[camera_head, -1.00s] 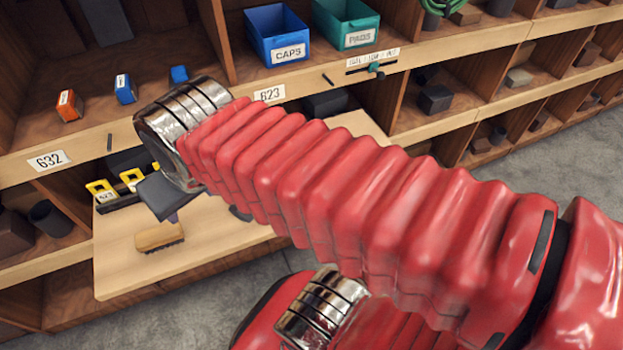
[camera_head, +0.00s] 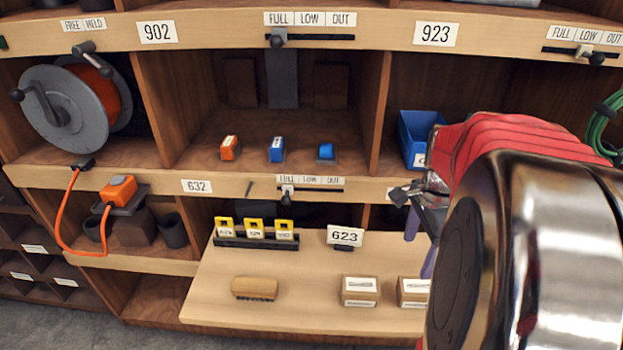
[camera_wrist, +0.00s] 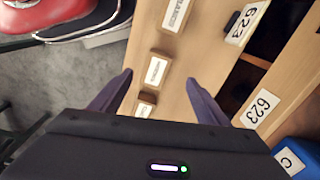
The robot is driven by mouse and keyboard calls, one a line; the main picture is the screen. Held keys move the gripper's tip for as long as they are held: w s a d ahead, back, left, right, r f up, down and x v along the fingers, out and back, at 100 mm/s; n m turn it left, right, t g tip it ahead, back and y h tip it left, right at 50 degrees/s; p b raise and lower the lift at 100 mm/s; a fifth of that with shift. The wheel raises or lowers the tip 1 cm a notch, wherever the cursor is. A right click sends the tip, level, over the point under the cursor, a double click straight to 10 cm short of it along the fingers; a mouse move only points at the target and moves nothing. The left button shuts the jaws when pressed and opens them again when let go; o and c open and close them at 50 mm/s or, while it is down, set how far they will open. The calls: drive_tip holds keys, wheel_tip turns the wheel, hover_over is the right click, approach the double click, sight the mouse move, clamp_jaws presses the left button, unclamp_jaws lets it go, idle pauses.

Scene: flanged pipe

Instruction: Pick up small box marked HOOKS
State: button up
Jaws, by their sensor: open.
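Small brown boxes with white labels lie on the pale pull-out board (camera_head: 215,295). Two show in the head view, one box (camera_head: 360,291) and a second one (camera_head: 413,292) partly hidden by my arm. Three show in the wrist view: a top box (camera_wrist: 178,14), a middle box (camera_wrist: 157,72) and a lower box (camera_wrist: 145,104). The labels are too small or blurred to read, so I cannot tell which is marked HOOKS. My gripper (camera_head: 419,256) is open and empty above the board's right part. Its dark purple fingers flank the line to the middle box in the wrist view.
A wooden brush (camera_head: 255,289), a rack with yellow-topped items (camera_head: 255,243) and a 623 sign (camera_head: 345,237) share the board. Shelf uprights and a blue bin (camera_head: 413,140) stand behind. An orange-cabled reel (camera_head: 75,105) is at left.

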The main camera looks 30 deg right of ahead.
drive_tip(key=s+d+m, duration=0.1)
drive_tip(key=s+d+f+m, duration=0.1)
drive_tip(key=d, duration=0.1)
drive_tip(key=shift+f, duration=0.15)
hover_over(419, 287)
drive_tip(key=f, duration=0.7)
drive_tip(key=shift+s+f, duration=0.2)
drive_tip(key=shift+f, duration=0.6)
drive_tip(key=shift+w+f, duration=0.15)
drive_tip(key=shift+f, duration=1.15)
drive_tip(key=shift+w+f, duration=0.1)
drive_tip(key=shift+f, duration=1.2)
